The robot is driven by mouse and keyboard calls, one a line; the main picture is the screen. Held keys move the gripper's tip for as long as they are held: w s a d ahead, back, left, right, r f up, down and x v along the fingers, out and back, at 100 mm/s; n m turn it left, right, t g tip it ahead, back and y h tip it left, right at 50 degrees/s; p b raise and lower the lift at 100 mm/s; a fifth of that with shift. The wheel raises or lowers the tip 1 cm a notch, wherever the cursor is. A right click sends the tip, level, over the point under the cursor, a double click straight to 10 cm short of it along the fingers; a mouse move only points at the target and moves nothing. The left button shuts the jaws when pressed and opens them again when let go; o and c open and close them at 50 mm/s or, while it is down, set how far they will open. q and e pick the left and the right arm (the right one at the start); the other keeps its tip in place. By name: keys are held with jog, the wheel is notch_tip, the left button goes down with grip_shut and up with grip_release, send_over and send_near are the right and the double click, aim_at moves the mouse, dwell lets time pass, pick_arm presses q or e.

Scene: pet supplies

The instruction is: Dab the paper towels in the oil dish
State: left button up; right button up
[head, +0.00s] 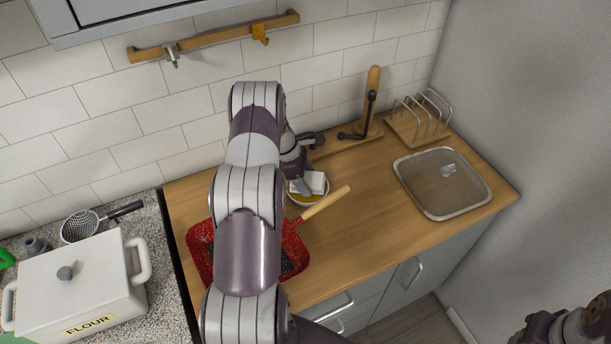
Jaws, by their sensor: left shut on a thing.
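The oil dish (296,201) is a small round bowl with a pale rim and yellow oil, on the wooden worktop near the wall. A folded white wad of paper towels (316,179) is at the dish, over its upper part. My left gripper (304,187) comes down at the dish and is shut on the paper towels. I cannot tell whether the towels touch the oil. My left arm hides part of the dish's surroundings. Of my right arm only some links show at the bottom right; its gripper is out of view.
A red speckled pan (201,252) with a wooden handle (326,202) lies partly under my left arm, its handle passing close to the dish. The worktop's right-middle is clear.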

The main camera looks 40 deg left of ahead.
pick_arm(q)
jog(key=shift+s+r, duration=0.1)
jog(key=shift+r, duration=0.05)
jog(key=shift+w+f, duration=0.2)
jog(key=shift+s, duration=0.15)
jog(key=shift+f, duration=0.2)
jog(key=shift+f+b, duration=0.2)
jog(key=shift+b, duration=0.2)
dwell(0.7)
